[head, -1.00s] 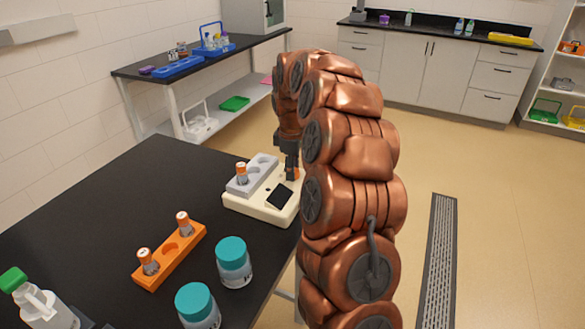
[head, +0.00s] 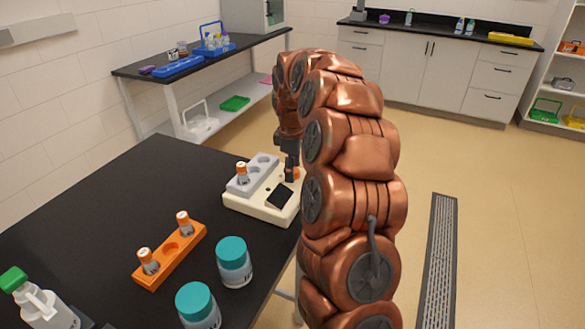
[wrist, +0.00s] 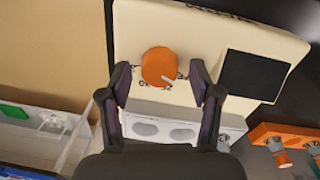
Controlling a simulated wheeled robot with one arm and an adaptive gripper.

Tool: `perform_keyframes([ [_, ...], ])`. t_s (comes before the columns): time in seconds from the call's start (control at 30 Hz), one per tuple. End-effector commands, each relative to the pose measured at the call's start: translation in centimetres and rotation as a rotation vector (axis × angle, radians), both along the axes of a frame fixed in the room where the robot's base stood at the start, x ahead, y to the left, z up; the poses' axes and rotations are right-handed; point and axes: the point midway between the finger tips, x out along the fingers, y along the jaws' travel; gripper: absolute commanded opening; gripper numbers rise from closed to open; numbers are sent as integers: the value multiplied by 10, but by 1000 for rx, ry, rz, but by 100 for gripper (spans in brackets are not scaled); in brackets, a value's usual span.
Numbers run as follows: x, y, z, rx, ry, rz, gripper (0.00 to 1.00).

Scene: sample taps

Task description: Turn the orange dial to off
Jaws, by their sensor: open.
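The orange dial (wrist: 158,67) sits on the cream face of a bench device (wrist: 190,35) in the wrist view. A pale pointer mark shows at the dial's lower right edge. Lettering by the dial is partly covered and too small to read. My gripper (wrist: 162,80) is open, with one finger on each side of the dial and a visible gap to each. In the head view my gripper (head: 289,172) is above the device (head: 258,208), and the dial (head: 297,173) shows only partly beside it.
The device has a dark screen (head: 280,197) and a grey block (head: 252,176) holding an orange-capped vial (head: 242,172). An orange rack (head: 170,257) with two vials and two teal-lidded jars (head: 234,262) (head: 197,306) stand nearer on the black table (head: 100,215).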

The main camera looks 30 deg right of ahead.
Motion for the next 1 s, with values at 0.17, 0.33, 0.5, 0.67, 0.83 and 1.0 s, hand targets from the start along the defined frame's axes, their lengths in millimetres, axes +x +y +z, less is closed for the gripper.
perform_keyframes([
  [0.17,1,0,15,-2,-4,0,63],
  [0.33,0,1,46,-3,-8,-1,63],
  [0.5,-1,3,76,-2,-6,0,63],
  [0.67,-2,4,98,-2,-3,0,63],
  [0.83,-3,5,113,-1,-2,0,63],
  [1.0,-4,5,118,0,-1,1,63],
])
